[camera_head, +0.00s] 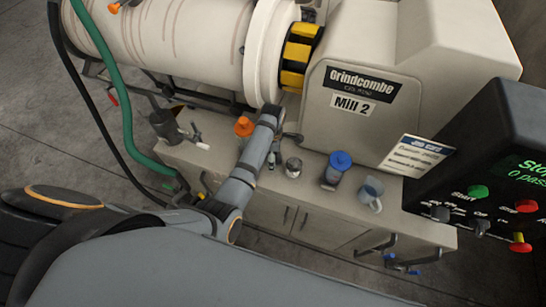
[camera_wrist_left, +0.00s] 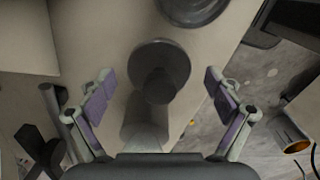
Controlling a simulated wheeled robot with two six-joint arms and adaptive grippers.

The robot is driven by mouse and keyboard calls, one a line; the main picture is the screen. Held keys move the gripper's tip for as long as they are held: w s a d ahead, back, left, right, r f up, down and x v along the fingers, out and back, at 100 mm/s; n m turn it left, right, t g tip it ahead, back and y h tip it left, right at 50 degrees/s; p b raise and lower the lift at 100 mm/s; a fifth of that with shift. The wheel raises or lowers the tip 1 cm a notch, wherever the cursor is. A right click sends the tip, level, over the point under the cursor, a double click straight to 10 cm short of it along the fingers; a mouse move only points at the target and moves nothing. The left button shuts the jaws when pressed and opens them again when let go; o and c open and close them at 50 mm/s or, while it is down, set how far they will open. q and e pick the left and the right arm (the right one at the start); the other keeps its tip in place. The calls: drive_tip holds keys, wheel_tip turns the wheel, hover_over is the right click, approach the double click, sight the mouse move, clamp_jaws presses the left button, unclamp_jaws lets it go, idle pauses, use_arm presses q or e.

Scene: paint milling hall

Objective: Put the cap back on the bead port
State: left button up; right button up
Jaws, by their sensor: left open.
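A dark grey round disc with a darker knob or stem (camera_wrist_left: 159,84), which looks like the cap, stands on the pale cabinet top in the left wrist view. My left gripper (camera_wrist_left: 159,80) is open, with one finger on each side of it and a gap on both sides. In the head view the left gripper (camera_head: 274,152) is over the cabinet top below the mill drum, and its wrist hides what is under it. An orange fitting (camera_head: 244,126) is just left of the wrist; I cannot tell whether it is the bead port. My right gripper is not in view.
A small metal jar (camera_head: 293,167), a blue-lidded container (camera_head: 337,166) and a clear jug (camera_head: 370,192) stand to the right on the cabinet top (camera_head: 312,182). A dark pot (camera_head: 165,126) is at left. The mill housing (camera_head: 390,70) rises behind. A control panel (camera_head: 490,160) stands right.

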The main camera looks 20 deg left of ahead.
use_arm(q)
drive_tip(key=shift+f, duration=1.05)
drive_tip(key=shift+r, duration=0.1)
drive_tip(key=c, duration=1.7)
